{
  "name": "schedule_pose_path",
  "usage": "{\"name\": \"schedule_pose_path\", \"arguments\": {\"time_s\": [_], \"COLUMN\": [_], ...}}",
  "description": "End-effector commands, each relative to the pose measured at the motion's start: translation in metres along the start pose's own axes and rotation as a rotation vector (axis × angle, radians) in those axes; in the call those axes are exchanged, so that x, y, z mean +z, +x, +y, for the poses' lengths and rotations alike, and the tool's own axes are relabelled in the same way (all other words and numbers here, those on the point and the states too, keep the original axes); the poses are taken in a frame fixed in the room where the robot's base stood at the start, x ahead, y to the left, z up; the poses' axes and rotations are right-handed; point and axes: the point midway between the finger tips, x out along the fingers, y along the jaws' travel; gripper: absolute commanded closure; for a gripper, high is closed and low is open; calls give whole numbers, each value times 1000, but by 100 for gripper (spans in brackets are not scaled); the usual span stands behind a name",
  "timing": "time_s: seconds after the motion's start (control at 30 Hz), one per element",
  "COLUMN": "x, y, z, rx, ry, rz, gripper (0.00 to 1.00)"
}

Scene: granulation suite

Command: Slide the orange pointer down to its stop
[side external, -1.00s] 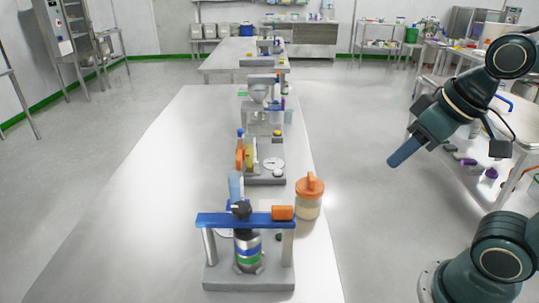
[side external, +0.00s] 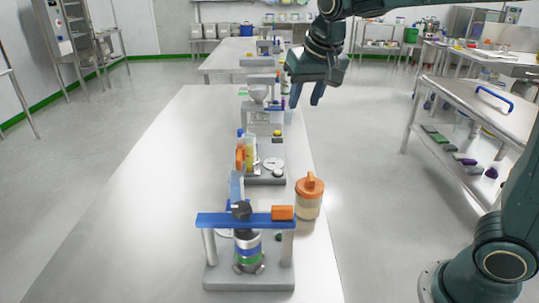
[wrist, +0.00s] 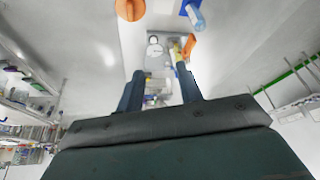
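In the side external view, an orange piece (side external: 240,157), which looks like the pointer, stands beside a yellow upright (side external: 250,153) on a grey base (side external: 265,180). The same orange piece shows in the wrist view (wrist: 190,46), right of centre beyond my fingers. Its stop is too small to make out. My gripper (side external: 305,97) is open and empty, fingers pointing down, above the table's right edge, behind the grey base and apart from it. In the wrist view both fingers (wrist: 160,72) are spread with the grey base beyond them.
An orange-lidded jar (side external: 309,197) stands at the table's right edge. In front is a stand with a blue crossbar (side external: 232,219) and an orange block (side external: 283,212). The table's left side (side external: 150,200) is clear.

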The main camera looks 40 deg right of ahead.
Motion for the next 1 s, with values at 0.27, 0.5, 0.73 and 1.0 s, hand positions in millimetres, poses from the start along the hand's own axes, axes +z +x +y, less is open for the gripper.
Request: {"name": "schedule_pose_path", "arguments": {"time_s": [0.27,0.5,0.73,1.0], "x": [-41,-65,-78,-82], "y": [46,92,139,171], "z": [-39,-72,-101,-118], "rx": [52,96,137,164], "ry": [102,190,270,326], "rz": [-12,-15,-13,-7], "gripper": [64,64,64,64]}}
